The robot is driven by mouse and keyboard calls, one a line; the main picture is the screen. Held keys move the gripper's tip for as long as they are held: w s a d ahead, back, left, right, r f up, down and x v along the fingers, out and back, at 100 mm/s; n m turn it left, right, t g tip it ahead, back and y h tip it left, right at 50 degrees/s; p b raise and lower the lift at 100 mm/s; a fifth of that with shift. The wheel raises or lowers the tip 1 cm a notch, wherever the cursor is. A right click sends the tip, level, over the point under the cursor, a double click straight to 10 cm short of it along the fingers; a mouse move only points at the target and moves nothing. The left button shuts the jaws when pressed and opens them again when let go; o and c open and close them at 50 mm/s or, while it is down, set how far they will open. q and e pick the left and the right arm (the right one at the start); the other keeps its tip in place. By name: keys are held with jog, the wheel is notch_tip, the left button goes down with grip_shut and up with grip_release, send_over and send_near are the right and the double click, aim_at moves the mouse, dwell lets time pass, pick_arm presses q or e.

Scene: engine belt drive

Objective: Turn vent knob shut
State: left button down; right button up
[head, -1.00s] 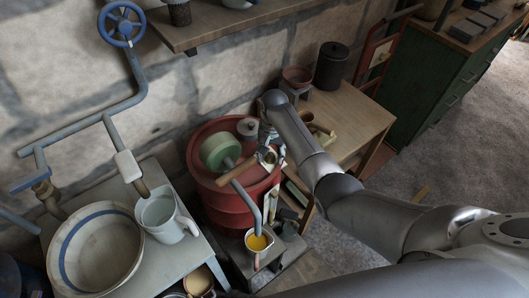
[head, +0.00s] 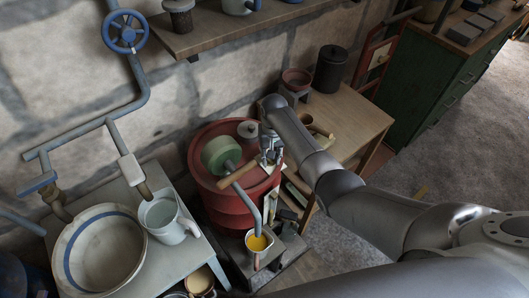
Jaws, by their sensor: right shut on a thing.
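My right gripper (head: 270,157) is at the right side of the red drum's top, its arm reaching in from the right. It is shut on a small part there, which looks like the vent knob; the fingers hide most of it, so I cannot tell how far it is turned. The red drum (head: 237,206) stands upright between the two tables. A green wheel (head: 219,151) and a grey round cap (head: 247,130) are on its top. My left gripper is not in view.
A wooden handle (head: 239,173) lies close left of the gripper. A grey spout reaches down to a cup of yellow liquid (head: 258,242). A white jug (head: 167,221) and basin (head: 98,253) stand left. A wooden table (head: 352,121) is behind the arm.

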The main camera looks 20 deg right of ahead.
jog(key=n+p, duration=0.1)
jog(key=n, duration=0.2)
jog(key=shift+r+n, duration=0.15)
jog(key=shift+n, duration=0.15)
jog(key=n+p, duration=0.1)
jog(key=n, duration=0.2)
jog(key=shift+n, duration=0.3)
jog(key=n+p, duration=0.1)
jog(key=n, duration=0.3)
jog(key=shift+a+n, duration=0.1)
jog(key=shift+n, duration=1.5)
jog(key=o, duration=1)
jog(key=shift+a, duration=0.1)
